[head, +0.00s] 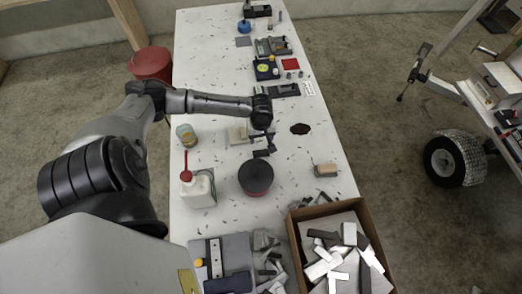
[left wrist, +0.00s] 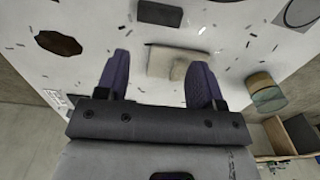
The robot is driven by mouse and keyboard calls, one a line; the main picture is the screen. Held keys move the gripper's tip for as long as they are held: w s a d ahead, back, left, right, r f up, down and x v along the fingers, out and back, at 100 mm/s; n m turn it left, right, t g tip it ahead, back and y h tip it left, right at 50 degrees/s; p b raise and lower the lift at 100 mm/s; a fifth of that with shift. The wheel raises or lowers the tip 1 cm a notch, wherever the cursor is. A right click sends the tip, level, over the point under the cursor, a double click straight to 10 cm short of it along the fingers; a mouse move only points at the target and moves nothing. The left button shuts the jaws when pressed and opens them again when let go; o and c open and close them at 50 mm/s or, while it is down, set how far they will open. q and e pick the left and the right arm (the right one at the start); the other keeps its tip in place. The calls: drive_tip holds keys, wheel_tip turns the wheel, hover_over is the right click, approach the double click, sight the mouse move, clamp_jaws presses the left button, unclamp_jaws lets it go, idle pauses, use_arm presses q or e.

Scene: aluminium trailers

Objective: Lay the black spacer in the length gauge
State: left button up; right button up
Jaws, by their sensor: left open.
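My left gripper (head: 262,137) is over the middle of the table, fingers pointing down. In the left wrist view the left gripper (left wrist: 160,75) is open, with nothing gripped. A small dark block (head: 263,153), which looks like the black spacer, lies just on the near side of the gripper. It also shows as a dark block (left wrist: 160,12) at the top of the wrist view, beyond the fingertips. A pale block with a grey strip (head: 238,134) lies under the gripper, and this pale block (left wrist: 185,62) shows between the fingers. I cannot tell whether it is the length gauge. My right gripper is out of view.
A jar (head: 187,135) is at the left edge. A dark patch (head: 300,129) lies right of the gripper. A cardboard box of metal pieces (head: 297,213) is at the near right. Several fixtures fill the far end.

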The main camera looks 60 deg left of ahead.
use_arm(q)
drive_tip(key=shift+c, duration=0.3)
drive_tip(key=m+b, duration=0.9)
drive_tip(key=m, duration=0.9)
hover_over(260, 152)
drive_tip(key=f, duration=0.7)
drive_tip(key=shift+a, duration=0.2)
drive_tip(key=shift+s+d+f, duration=0.1)
drive_tip(key=shift+d+f, duration=0.05)
drive_tip(key=shift+f, duration=1.05)
drive_tip(key=shift+d+f, duration=0.15)
drive_tip(key=shift+f, duration=1.45)
